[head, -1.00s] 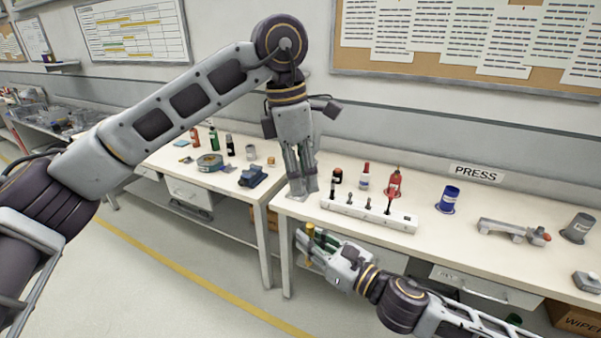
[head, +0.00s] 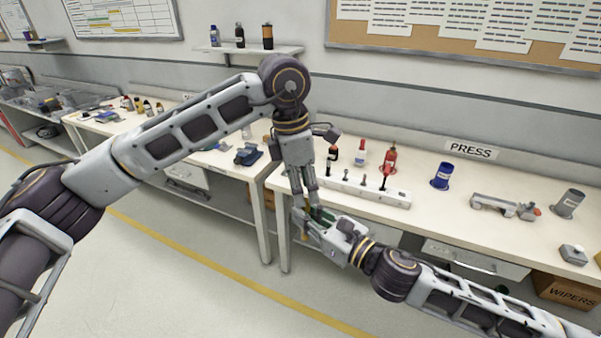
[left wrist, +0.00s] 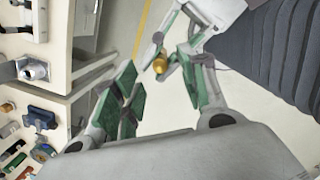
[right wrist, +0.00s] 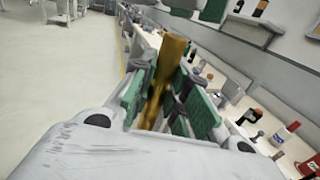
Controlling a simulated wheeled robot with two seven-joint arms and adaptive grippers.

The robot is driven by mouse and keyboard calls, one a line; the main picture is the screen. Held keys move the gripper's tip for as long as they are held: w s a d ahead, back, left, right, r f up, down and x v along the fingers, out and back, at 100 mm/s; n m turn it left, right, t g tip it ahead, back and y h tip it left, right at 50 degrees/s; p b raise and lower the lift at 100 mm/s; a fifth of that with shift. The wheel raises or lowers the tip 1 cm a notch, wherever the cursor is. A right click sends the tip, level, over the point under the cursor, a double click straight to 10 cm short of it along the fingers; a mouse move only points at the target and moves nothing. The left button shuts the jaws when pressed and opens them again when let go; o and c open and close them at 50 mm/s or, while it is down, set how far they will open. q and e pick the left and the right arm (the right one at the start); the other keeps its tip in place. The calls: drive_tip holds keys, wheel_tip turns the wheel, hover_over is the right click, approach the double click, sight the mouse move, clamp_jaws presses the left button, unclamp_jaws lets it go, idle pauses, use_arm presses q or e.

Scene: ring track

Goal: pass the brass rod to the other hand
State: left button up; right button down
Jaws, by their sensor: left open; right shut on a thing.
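The brass rod (right wrist: 166,72) stands between the green pads of my right gripper (right wrist: 163,100), which is shut on it. In the head view the rod is mostly hidden by the fingers. In the left wrist view its round golden end (left wrist: 160,64) shows. My left gripper (head: 306,202) points down just above my right gripper (head: 306,226). The left gripper is open, its green pads apart, with the rod's end in the gap beyond them in the left wrist view. I cannot tell whether any left pad touches the rod.
The workbench (head: 440,222) lies behind the grippers. A blue cup (head: 441,176) and a grey cup (head: 568,203) stand further right. Open floor lies in front.

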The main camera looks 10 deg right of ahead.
use_arm(q)
drive_tip(key=shift+d+f, duration=0.2)
drive_tip(key=shift+f, duration=1.05)
clamp_jaws()
use_arm(e)
drive_tip(key=c, duration=1.3)
unclamp_jaws()
drive_tip(key=shift+f, duration=0.1)
